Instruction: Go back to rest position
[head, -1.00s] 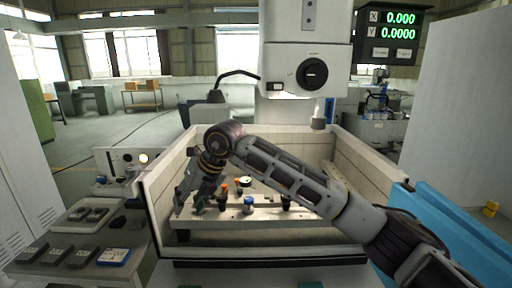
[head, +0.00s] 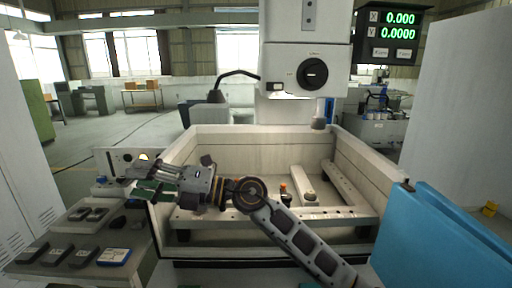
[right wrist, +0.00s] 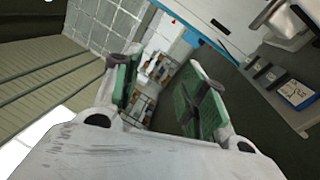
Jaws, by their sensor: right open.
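My right arm comes in from the lower right of the head view and folds across the front of the machine tank (head: 245,146). My right gripper (head: 138,181) points left, above the tank's left wall and the side table. Its green-padded fingers stand apart with nothing between them. The right wrist view also shows the open, empty fingers of the right gripper (right wrist: 165,95). My left gripper is in neither view.
The side table (head: 60,240) at the lower left holds several dark blocks and a blue one (head: 114,257). Inside the tank are pale rails (head: 305,185) and small orange-topped parts. A blue panel (head: 440,240) stands at the right. The machine head (head: 305,70) hangs over the tank.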

